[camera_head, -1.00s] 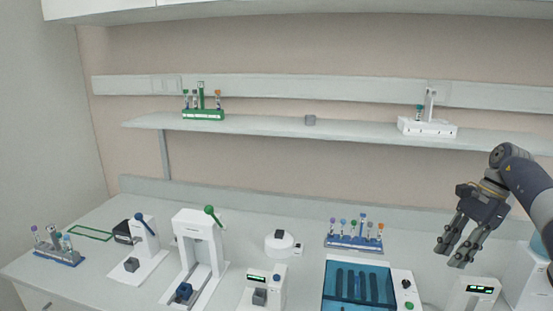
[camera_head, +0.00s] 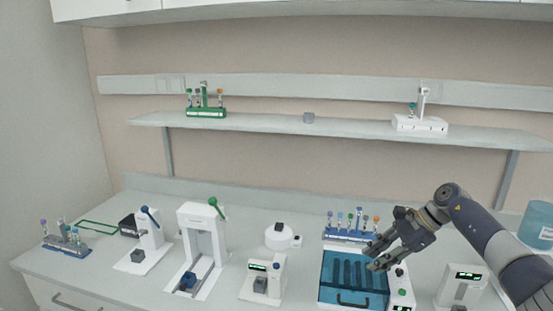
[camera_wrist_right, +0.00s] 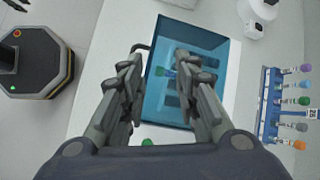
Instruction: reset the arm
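My right gripper (camera_head: 370,256) is open and empty. It reaches in from the right, above the right side of the blue-lidded device (camera_head: 340,296) and in front of the blue tube rack (camera_head: 350,235). In the right wrist view the two fingers stand apart (camera_wrist_right: 160,95), with the blue device (camera_wrist_right: 213,98) below and between them. A small green thing shows in the gap over the blue window. The tube rack (camera_wrist_right: 264,105) lies to the right in that view.
A white device with a display (camera_head: 462,282) and a blue container (camera_head: 537,224) stand near my right arm. Several white machines line the bench to the left. A shelf (camera_head: 270,125) above holds a green rack (camera_head: 206,113) and a white rack (camera_head: 420,125).

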